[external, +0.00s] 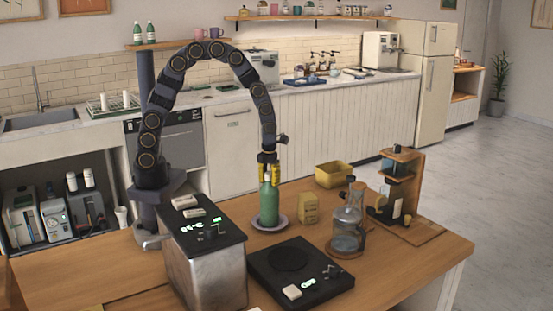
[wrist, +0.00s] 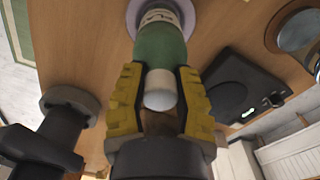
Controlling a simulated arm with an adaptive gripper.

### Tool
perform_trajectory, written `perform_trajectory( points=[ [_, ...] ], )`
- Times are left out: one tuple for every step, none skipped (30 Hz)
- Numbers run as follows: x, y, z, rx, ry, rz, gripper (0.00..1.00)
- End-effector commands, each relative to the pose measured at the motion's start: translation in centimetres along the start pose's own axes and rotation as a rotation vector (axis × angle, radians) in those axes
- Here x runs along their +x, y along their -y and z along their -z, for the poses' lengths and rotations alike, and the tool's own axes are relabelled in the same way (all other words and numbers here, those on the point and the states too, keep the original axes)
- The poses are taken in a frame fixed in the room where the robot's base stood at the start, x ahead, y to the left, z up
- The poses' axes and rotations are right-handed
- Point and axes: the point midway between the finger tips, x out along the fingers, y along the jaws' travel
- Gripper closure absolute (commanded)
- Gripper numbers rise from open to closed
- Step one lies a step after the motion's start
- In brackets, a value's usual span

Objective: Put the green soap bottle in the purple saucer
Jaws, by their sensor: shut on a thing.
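The green soap bottle (external: 267,203) stands upright over the purple saucer (external: 283,224) on the wooden counter. Its base appears to be on the saucer or just above it; I cannot tell if they touch. My gripper (external: 269,166) comes from above and is shut on the upper part of the bottle. In the wrist view my gripper's yellow fingers (wrist: 160,95) sit on both sides of the bottle's pale cap and neck, and the green body (wrist: 160,46) with a white label extends beyond them. The saucer's rim (wrist: 133,17) shows around the bottle's far end.
A black scale (external: 300,272) lies in front of the saucer, and a metal machine (external: 205,270) stands to the left. A tan box (external: 308,209), a glass carafe (external: 346,232) and a yellow bin (external: 333,174) are to the right. A wooden stand (external: 400,190) is further right.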

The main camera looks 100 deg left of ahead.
Motion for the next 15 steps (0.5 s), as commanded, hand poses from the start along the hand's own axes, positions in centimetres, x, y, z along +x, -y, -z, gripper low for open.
perform_trajectory(
  points=[
    [-0.09, 0.05, -0.05, 0.0, 0.002, 0.002, 1.0],
    [-0.1, 0.06, -0.05, 0.0, 0.002, 0.003, 1.0],
    [-0.11, 0.06, -0.05, 0.0, 0.002, 0.003, 1.0],
    [-0.11, 0.07, -0.05, 0.0, 0.002, 0.003, 1.0],
    [-0.08, 0.06, -0.04, 0.0, 0.002, 0.002, 1.0],
    [0.0, 0.06, -0.04, 0.0, 0.002, 0.002, 1.0],
    [0.09, 0.06, -0.04, 0.0, 0.002, 0.002, 1.0],
    [0.19, 0.07, -0.03, 0.0, 0.001, 0.003, 1.0],
    [0.22, 0.08, -0.03, 0.0, 0.002, 0.003, 0.62],
    [0.2, 0.08, -0.04, 0.0, 0.002, 0.003, 0.5],
    [0.2, 0.08, -0.04, 0.0, 0.002, 0.003, 0.5],
    [0.2, 0.07, -0.04, 0.0, 0.002, 0.003, 0.5],
    [0.2, 0.07, -0.03, 0.0, 0.002, 0.003, 0.5],
    [0.2, 0.07, -0.03, 0.0, 0.002, 0.003, 0.5],
    [0.2, 0.07, -0.03, 0.0, 0.002, 0.002, 0.5]
  ],
)
